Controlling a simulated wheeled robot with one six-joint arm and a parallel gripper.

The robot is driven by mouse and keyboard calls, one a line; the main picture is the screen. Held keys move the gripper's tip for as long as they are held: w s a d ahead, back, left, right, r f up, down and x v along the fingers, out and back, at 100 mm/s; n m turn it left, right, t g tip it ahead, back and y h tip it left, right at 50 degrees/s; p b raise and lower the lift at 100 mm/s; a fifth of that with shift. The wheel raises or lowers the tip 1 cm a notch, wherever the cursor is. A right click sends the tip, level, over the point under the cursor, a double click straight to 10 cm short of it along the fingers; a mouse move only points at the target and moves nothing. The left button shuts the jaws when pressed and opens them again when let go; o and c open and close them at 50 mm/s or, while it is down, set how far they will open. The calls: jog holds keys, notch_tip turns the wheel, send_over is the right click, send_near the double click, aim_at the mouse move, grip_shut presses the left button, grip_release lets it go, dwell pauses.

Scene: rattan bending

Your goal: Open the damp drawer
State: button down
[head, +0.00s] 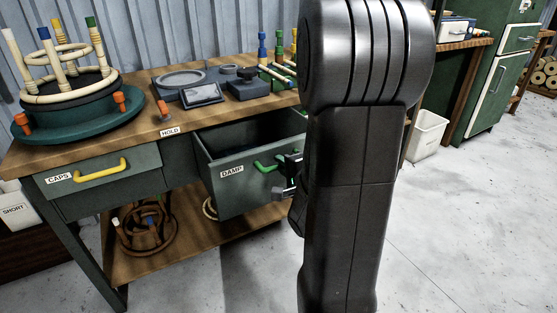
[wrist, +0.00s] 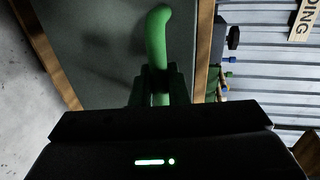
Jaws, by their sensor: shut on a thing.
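The damp drawer (head: 235,176) is a grey-green drawer labelled DAMP in the workbench. It stands pulled out, with its dark inside partly showing from above. Its green handle (head: 265,166) is on the front, and it also shows in the wrist view (wrist: 158,38). My gripper (head: 287,180) is at the handle's right part. In the wrist view my gripper (wrist: 158,88) has its two fingers shut around the green handle. My arm hides the right end of the drawer in the head view.
The caps drawer (head: 100,175), with a yellow handle, is shut at the left.

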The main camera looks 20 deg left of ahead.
jog(key=c, duration=1.5)
grip_release()
